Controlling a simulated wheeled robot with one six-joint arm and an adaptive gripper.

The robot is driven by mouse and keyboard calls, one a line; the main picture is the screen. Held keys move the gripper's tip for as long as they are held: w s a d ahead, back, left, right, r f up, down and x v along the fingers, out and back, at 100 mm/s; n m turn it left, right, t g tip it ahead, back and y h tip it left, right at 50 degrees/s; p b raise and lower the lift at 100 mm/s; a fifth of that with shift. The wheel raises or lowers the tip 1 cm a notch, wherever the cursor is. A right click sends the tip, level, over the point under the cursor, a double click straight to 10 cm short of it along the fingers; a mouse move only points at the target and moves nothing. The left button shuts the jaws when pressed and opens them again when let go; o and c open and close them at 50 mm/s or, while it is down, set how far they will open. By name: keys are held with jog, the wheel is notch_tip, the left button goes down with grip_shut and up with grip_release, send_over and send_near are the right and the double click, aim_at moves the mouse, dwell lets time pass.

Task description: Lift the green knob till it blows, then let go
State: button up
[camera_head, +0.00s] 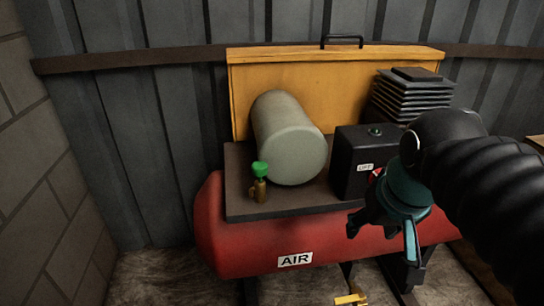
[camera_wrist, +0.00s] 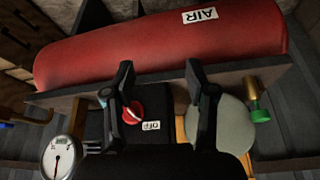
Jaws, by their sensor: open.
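A green knob (camera_head: 260,168) sits on top of a small brass valve (camera_head: 260,190) at the front left of the compressor's deck. In the wrist view, which looks upside down, the knob (camera_wrist: 262,145) and its brass body (camera_wrist: 252,88) are at the right, outside my fingers. My gripper (camera_head: 384,250) is open and empty, well to the right of the knob, in front of the black box and the red tank. In the wrist view my two fingers (camera_wrist: 160,78) stand apart with the black box's front behind them. Nothing hides the knob.
The red air tank (camera_head: 250,247) carries the dark deck (camera_head: 285,205). A gauge (camera_wrist: 60,155) shows in the wrist view. Space left of the knob is clear.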

jog(key=w+a+r+n+g, duration=0.1)
jog(key=w+a+r+g, duration=0.1)
jog(key=w+a+r, duration=0.8)
notch_tip(320, 180, up, 6)
jog(key=n+g, duration=0.1)
jog(key=g, duration=0.2)
send_over(259, 164)
notch_tip(259, 164, down, 13)
jog(key=b, duration=0.3)
jog(key=shift+f, duration=0.15)
